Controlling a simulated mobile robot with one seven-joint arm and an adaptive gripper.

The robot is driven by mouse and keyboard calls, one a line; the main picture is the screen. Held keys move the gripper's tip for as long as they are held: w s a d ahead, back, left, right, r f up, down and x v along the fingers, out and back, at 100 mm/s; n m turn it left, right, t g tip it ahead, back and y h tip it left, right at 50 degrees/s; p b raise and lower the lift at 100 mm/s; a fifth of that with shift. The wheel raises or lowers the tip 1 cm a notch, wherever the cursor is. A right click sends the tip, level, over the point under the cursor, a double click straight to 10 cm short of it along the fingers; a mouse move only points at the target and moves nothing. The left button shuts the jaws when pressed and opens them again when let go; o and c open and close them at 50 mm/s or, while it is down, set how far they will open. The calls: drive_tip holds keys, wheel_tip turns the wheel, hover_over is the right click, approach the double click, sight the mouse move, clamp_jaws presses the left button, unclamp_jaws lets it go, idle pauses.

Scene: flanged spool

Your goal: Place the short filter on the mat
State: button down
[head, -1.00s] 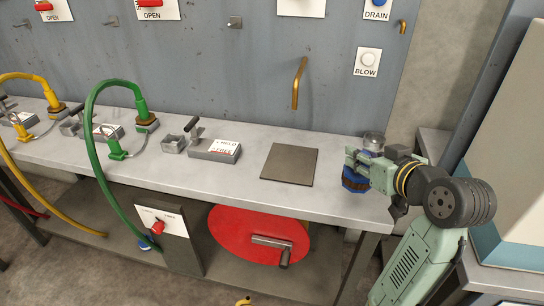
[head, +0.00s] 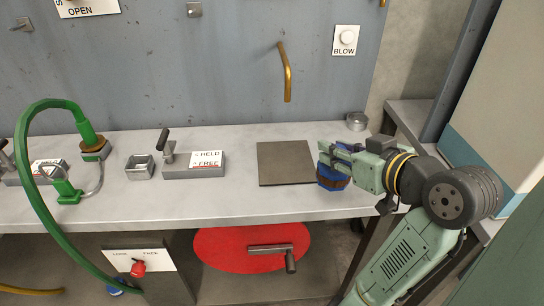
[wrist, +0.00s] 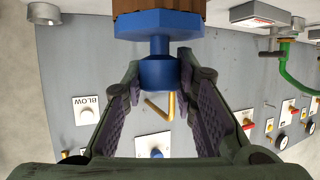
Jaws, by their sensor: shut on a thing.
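The filter (head: 333,180) has blue ends and a brown body. My gripper (head: 343,158) is shut on it, and it hangs below the fingers at the mat's right edge. The wrist view shows the fingers (wrist: 160,85) on either side of the filter's blue neck (wrist: 158,72), with a blue flange and brown body (wrist: 160,7) beyond. The mat (head: 284,163) is a dark flat square on the bench, and its visible top is bare. I cannot tell how high the filter is above the bench.
A small round metal cup (head: 356,121) stands at the bench's back right. A grey clamp block (head: 194,164) with HELD and FREE labels is left of the mat. A brass spout (head: 287,75) hangs on the wall behind it. A green hose (head: 25,150) is far left.

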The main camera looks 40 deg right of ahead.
drive_tip(key=p+x, duration=0.1)
drive_tip(key=x, duration=0.4)
drive_tip(key=a+r+p+x, duration=0.1)
drive_tip(key=x, duration=0.4)
drive_tip(key=w+a+r+x, duration=0.1)
drive_tip(key=x, duration=0.5)
drive_tip(key=shift+w+a+f+p, duration=0.1)
drive_tip(key=shift+w+a+p, duration=0.05)
drive_tip(key=shift+p, duration=0.25)
drive_tip(key=shift+f, duration=0.4)
drive_tip(key=shift+f, duration=0.1)
drive_tip(key=shift+f, duration=0.15)
drive_tip(key=c, duration=1.3)
unclamp_jaws()
